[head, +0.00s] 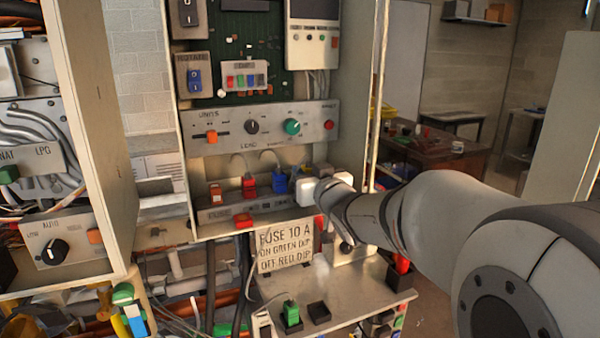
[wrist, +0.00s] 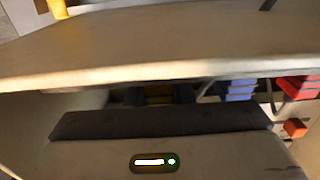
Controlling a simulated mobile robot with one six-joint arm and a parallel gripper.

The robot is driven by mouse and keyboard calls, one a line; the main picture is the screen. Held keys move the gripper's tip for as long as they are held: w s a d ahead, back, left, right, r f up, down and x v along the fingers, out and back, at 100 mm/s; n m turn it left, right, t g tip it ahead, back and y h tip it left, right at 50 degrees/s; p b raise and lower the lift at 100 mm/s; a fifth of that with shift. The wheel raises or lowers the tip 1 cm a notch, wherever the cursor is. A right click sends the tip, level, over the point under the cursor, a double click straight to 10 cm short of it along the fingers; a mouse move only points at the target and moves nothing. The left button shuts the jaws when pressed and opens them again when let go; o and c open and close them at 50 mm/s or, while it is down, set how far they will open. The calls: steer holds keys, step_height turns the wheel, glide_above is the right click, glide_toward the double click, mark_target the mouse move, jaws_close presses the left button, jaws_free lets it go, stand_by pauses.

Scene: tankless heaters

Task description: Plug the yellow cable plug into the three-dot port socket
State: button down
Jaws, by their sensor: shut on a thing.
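My gripper (head: 308,189) is at the lower right of the open panel cabinet in the head view, beside a blue plug (head: 280,183). In the wrist view the gripper (wrist: 160,97) is shut on a dark yellow piece (wrist: 160,90), which looks like the yellow plug. Only a thin strip of it shows between the dark fingers. The gripper hides it in the head view. I cannot make out the three-dot port socket or tell whether the plug touches a socket.
Red plugs (head: 249,187) stand left of the blue one along the cabinet's lower ledge. A control strip (head: 265,128) with knobs is above. A lower shelf (head: 350,291) holds a green plug (head: 291,314). The cabinet's right wall (head: 354,90) is close to my arm.

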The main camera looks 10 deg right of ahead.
steer(key=c, duration=1.2)
jaws_free()
steer(key=shift+o, duration=0.2)
steer(key=shift+s, duration=0.1)
steer(key=v, duration=0.7)
steer(key=shift+s+b, duration=0.35)
steer(key=shift+b, duration=0.05)
